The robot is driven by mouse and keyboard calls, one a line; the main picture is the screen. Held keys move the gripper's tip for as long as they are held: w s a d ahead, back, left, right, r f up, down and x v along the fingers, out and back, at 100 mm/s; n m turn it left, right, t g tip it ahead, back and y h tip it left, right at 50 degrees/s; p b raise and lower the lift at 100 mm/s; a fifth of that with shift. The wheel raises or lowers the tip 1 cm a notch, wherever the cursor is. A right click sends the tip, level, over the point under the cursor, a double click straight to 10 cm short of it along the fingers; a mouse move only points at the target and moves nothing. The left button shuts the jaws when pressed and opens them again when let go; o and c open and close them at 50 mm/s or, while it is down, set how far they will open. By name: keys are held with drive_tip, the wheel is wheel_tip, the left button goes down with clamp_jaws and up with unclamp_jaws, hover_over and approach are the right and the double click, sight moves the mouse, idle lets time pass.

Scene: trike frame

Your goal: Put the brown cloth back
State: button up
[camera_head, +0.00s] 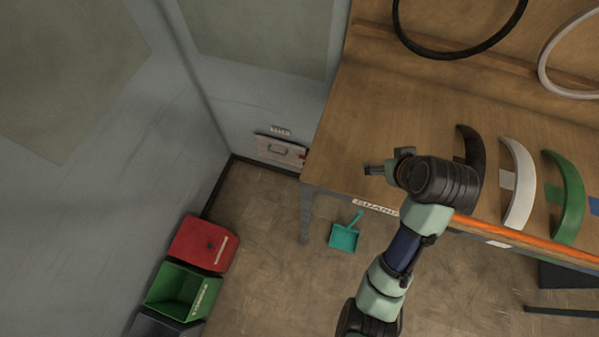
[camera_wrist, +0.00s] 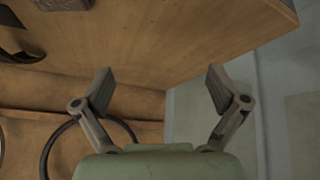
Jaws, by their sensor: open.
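My gripper (camera_head: 374,170) is above the left part of the wooden workbench (camera_head: 345,120) in the head view. In the wrist view its two fingers (camera_wrist: 160,88) are spread wide apart with nothing between them. A dull brown, flat-looking thing (camera_wrist: 65,4) lies on the bench at the top edge of the wrist view, outside the fingers and cut off by the frame. It may be the brown cloth, but I cannot tell for sure. I cannot make out a cloth in the head view, where my arm covers part of the bench.
Black (camera_head: 472,150), white (camera_head: 519,185) and green (camera_head: 567,200) fenders stand on the bench to the right. Wheel rims (camera_head: 460,53) are at the back. Red (camera_head: 204,244) and green (camera_head: 184,290) bins and a teal dustpan (camera_head: 344,237) are on the floor. The bench's left end is clear.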

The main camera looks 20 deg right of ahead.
drive_tip(key=a+r+n+t+y, duration=0.1)
drive_tip(key=a+r+t, duration=0.2)
drive_tip(key=a, duration=1.1)
drive_tip(key=a+r+t+y, duration=0.1)
drive_tip(key=a+r+t, duration=0.2)
drive_tip(key=a, duration=1.1)
wheel_tip(320, 180, up, 2)
drive_tip(key=shift+s+a+r+n, duration=0.15)
drive_tip(key=shift+a+r+n, duration=0.1)
drive_tip(key=shift+n, duration=0.15)
